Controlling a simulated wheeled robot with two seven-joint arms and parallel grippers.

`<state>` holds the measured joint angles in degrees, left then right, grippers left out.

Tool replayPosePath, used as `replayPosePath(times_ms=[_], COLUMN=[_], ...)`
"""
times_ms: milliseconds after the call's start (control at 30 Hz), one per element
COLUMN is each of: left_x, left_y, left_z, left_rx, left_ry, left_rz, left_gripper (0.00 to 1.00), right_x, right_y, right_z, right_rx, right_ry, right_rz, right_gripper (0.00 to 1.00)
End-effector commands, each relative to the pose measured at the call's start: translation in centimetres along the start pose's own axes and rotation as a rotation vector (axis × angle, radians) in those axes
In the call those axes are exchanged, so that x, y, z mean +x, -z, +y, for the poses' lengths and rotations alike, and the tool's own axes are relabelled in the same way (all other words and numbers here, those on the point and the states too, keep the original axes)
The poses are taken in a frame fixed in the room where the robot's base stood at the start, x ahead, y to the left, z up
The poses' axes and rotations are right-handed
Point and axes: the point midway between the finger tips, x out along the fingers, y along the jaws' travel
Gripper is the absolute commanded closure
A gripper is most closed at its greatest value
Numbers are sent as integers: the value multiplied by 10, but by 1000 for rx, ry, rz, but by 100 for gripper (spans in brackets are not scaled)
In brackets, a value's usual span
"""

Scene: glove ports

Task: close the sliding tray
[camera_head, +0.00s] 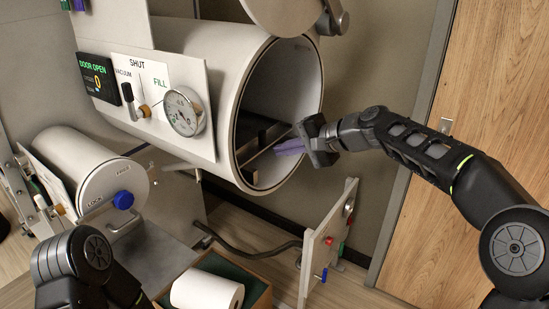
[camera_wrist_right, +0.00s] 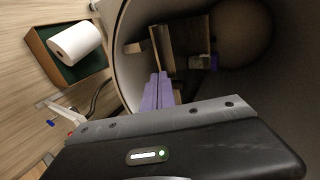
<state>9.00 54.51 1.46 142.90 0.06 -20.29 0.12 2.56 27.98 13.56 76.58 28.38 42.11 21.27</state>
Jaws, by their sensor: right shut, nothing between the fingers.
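The sliding tray (camera_head: 262,137) is inside the large pale cylinder (camera_head: 325,75), whose round mouth is open. Only part of the tray shows, dark in the head view; in the right wrist view the tray (camera_wrist_right: 163,45) has a brownish edge. My right gripper (camera_head: 278,149) has purple fingers that reach into the cylinder's mouth. In the right wrist view the fingers (camera_wrist_right: 158,80) are together and empty, close to the tray's near end; I cannot tell whether they touch it. My left arm shows at the lower left, but its gripper is out of view.
A round lid (camera_head: 290,12) stands open above the mouth. A smaller cylinder (camera_head: 112,185) with a blue knob is at the left. A panel with coloured knobs (camera_head: 325,245) stands below the mouth. A box (camera_head: 258,298) holding a white roll (camera_head: 207,291) is on the floor.

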Motion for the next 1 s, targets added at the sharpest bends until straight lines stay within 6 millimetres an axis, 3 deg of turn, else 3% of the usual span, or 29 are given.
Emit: replayPosePath(times_ms=[100,300,600,767,867,967,1000], left_x=[7,9,9,9,9,9,9], left_y=[1,1,1,1,1,1,1], left_z=[-2,-2,-2,-2,-2,-2,-2], left_rx=[2,4,4,4,4,4,4], left_ry=[-2,-4,-4,-4,-4,-4,-4], left_rz=[2,3,3,3,3,3,3], left_gripper=[25,25,26,39,47,55,57], right_x=[-22,-42,-43,-37,-22,11,26], right_y=[1,1,0,4,14,22,21], right_z=[2,0,0,8,31,91,125], right_rx=[0,1,1,-12,-45,-99,-125], right_ry=[1,0,0,-9,-38,-120,-167], right_rz=[4,2,1,21,73,136,154], right_gripper=[100,100,100,100,100,100,100])
